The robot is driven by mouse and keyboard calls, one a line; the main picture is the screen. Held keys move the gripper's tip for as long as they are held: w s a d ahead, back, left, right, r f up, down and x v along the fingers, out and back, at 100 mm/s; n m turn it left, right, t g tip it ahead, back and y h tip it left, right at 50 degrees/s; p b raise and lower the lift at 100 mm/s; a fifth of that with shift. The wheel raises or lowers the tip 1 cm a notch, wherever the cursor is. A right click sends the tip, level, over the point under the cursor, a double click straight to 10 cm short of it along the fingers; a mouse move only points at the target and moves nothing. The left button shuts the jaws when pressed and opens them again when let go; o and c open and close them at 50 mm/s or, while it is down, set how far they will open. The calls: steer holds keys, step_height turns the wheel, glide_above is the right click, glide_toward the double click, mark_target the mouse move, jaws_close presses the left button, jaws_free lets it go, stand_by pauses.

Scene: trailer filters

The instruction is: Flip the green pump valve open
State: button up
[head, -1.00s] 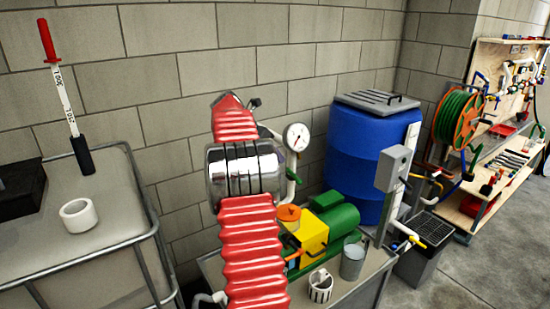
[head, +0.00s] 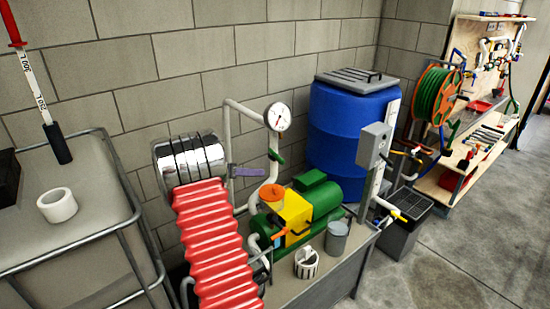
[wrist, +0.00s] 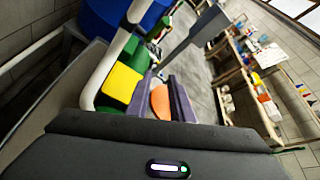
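The green valve handle (head: 277,158) is a short lever on the white upright pipe (head: 273,178), below the round gauge (head: 278,117) and above the pump. My gripper (head: 264,173) is left of that pipe, at about the handle's height and slightly below it in the head view. Whether it touches the pipe cannot be told. In the wrist view my gripper's two purple fingers (wrist: 160,80) stand apart, with the orange cap seen between them and nothing held.
Below are the yellow and green pump (head: 315,200), its orange cap (head: 271,198) and an orange lever (head: 279,236). A blue barrel (head: 345,130) is behind; a grey box (head: 374,145) stands right.

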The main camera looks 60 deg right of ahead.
mark_target(275, 156)
steer(key=t+h, duration=0.1)
steer(key=h, duration=0.1)
steer(key=w+m+h, duration=0.1)
steer(key=h, duration=0.1)
steer(key=t+h, duration=0.1)
steer(key=h, duration=0.1)
steer(key=shift+w+m+t, duration=0.3)
steer(key=shift+w, duration=0.05)
steer(key=x, duration=1.3)
steer(key=shift+s+d, duration=0.15)
steer(key=shift+d, duration=0.15)
steer(key=shift+c, duration=0.3)
jaws_close()
